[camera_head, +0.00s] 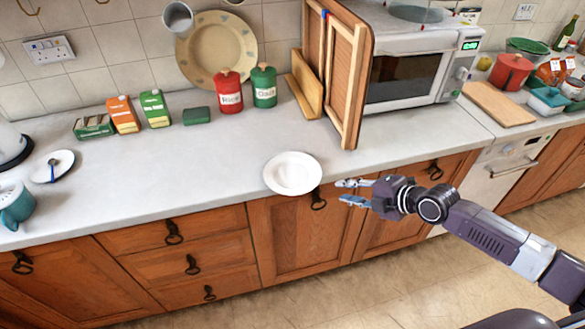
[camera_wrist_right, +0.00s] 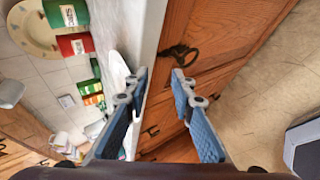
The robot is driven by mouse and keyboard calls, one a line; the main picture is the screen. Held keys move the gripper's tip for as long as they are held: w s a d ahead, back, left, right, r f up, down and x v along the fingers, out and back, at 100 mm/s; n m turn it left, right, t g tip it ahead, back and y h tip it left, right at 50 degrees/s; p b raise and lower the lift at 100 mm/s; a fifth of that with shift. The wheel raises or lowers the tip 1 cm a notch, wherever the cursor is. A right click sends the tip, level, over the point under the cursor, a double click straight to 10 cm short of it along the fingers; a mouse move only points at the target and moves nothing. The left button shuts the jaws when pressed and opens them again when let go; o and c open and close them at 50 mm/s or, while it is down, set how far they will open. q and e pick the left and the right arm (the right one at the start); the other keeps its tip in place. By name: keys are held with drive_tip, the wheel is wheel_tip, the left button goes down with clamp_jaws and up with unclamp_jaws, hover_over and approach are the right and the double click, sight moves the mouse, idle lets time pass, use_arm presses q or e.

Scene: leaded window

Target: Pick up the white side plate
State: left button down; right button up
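The white side plate (camera_head: 293,173) lies flat on the worktop, with its near rim at the front edge. In the right wrist view, a pale curved rim that looks like the plate (camera_wrist_right: 117,72) shows beside the left-hand finger, partly hidden by it. My right gripper (camera_head: 352,191) is just to the right of the plate, in front of the worktop edge. It is apart from the plate, with fingers pointing towards it. In the right wrist view the gripper (camera_wrist_right: 160,78) is open with nothing between its fingertips. My left gripper is not in view.
The grey worktop (camera_head: 200,150) is clear around the plate. Red (camera_head: 229,92) and green (camera_head: 264,86) canisters stand at the back. Wooden drawers (camera_head: 190,262) lie below the edge.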

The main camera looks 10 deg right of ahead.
wheel_tip(320, 180, up, 5)
drive_tip(key=s+a+n+y, duration=0.1)
drive_tip(key=a+n, duration=0.1)
drive_tip(key=a, duration=0.1)
drive_tip(key=shift+n, duration=0.3)
drive_tip(key=p+x, duration=0.1)
drive_tip(key=x, duration=0.1)
drive_tip(key=p+x, duration=0.2)
drive_tip(key=x, duration=0.1)
drive_tip(key=p+x, duration=0.1)
drive_tip(key=x, duration=0.1)
drive_tip(key=shift+s+a+f, duration=0.1)
drive_tip(key=shift+a+f, duration=0.05)
drive_tip(key=shift+a, duration=0.35)
clamp_jaws()
